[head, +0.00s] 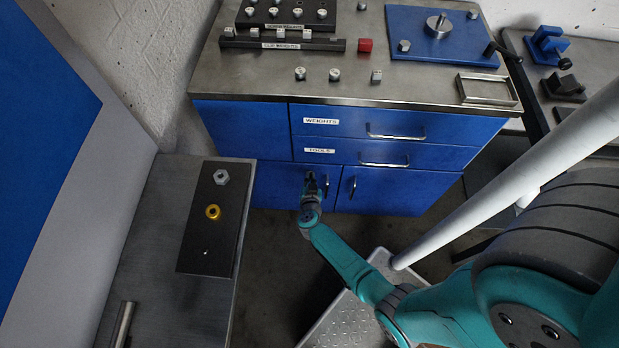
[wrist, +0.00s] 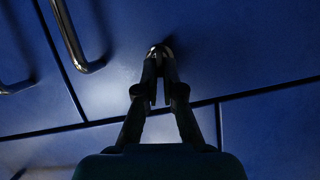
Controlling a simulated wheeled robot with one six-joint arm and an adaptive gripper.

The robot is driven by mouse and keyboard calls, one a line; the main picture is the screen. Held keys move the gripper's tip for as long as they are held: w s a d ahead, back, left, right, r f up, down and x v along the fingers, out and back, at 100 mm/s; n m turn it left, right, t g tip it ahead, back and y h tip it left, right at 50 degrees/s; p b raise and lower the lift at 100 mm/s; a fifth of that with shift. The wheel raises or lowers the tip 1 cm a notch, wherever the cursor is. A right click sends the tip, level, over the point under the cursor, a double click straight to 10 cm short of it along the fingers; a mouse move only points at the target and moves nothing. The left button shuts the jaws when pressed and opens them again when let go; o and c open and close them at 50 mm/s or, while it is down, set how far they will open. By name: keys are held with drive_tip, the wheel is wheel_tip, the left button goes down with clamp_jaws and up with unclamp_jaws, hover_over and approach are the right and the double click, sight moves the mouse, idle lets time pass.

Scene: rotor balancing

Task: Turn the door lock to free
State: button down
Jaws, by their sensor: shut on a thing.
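The door lock (wrist: 160,48) is a small silvery piece on the blue cabinet front, seen in the wrist view between my fingertips. The fingers cover most of it, so which way it is turned cannot be told. My gripper (wrist: 158,62) is shut on it. In the head view my gripper (head: 310,178) is at the lower left cabinet door (head: 275,187), close to that door's upper right part, just left of its handle (head: 326,184). The lock itself is hidden there by the gripper.
Another door handle (head: 352,187) is just to the right, with drawers labelled WEIGHTS and TOOLS above. The steel bench top (head: 430,88) overhangs the doors. A side table (head: 150,250) with a dark plate stands at left. A tread-plate step (head: 345,318) lies below my arm.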

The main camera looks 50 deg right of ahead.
drive_tip(key=shift+s+d+f+m+t+y, duration=0.25)
drive_tip(key=shift+m+t, duration=0.8)
drive_tip(key=shift+m, duration=0.95)
drive_tip(key=shift+s+d+f+m+t+y, duration=0.1)
drive_tip(key=shift+s+f+m+t+y, duration=0.2)
drive_tip(key=shift+m+t, duration=1.2)
drive_tip(key=shift+s+d+f+m+t+y, duration=0.15)
drive_tip(key=shift+f+m+t, duration=0.3)
drive_tip(key=shift+m, duration=2.05)
drive_tip(key=c, duration=1.3)
unclamp_jaws()
drive_tip(key=shift+r, duration=0.1)
drive_tip(key=v, duration=1.2)
drive_tip(key=shift+f, duration=0.25)
